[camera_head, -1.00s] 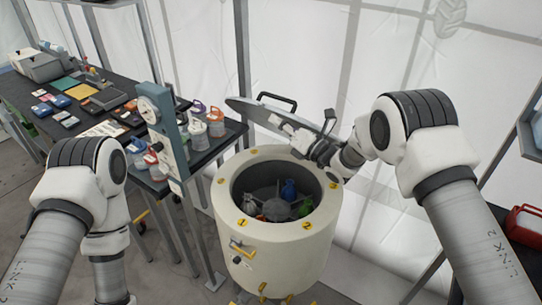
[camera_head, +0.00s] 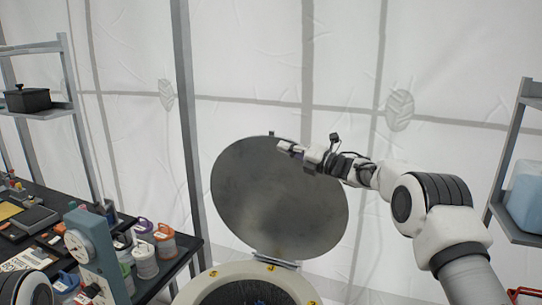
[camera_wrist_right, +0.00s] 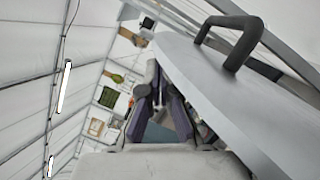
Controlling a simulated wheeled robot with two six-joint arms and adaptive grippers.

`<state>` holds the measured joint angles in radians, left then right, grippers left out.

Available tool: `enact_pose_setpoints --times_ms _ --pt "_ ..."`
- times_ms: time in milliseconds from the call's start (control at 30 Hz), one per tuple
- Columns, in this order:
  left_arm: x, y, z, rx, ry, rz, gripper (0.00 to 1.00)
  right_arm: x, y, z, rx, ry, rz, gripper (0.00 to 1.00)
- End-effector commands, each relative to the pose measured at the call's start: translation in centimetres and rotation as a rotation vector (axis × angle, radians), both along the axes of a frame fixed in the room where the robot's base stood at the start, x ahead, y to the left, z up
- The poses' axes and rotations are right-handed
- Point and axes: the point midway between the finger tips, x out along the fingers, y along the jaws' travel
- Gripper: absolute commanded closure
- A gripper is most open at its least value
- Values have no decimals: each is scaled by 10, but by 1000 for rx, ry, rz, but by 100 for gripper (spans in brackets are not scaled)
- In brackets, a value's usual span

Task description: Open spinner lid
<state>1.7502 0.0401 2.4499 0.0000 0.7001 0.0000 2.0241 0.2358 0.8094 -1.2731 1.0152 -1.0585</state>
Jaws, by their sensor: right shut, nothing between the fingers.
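The spinner lid (camera_head: 265,205), a large grey disc, stands raised nearly upright at the back of the cream spinner drum (camera_head: 215,287), with its hinge (camera_head: 275,261) at the bottom. Its inner face is towards me. My right gripper (camera_head: 288,147) is at the lid's upper right edge, shut and empty; whether it touches the lid is unclear. In the right wrist view the lid (camera_wrist_right: 225,95) fills the right side, with a dark handle (camera_wrist_right: 232,42), beside the dark fingers (camera_wrist_right: 160,118). The left gripper is out of view.
A dark bench (camera_head: 180,260) with lidded bottles (camera_head: 145,262) and a grey-blue gauge post (camera_head: 95,255) stands left of the drum. Shelves stand at far left and right; the right one holds a blue container (camera_head: 525,195). A white tent wall is behind.

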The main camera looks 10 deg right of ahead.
Motion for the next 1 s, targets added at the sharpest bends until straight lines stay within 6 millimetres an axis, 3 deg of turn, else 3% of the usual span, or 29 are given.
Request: enact_pose_setpoints --times_ms 633,767,1000 --pt "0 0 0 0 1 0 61 -4 -11 0 0 2 -2 100" --pt "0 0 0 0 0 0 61 -20 -25 -2 3 1 -1 100" --pt "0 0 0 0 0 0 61 -67 -67 -10 3 0 -2 100"
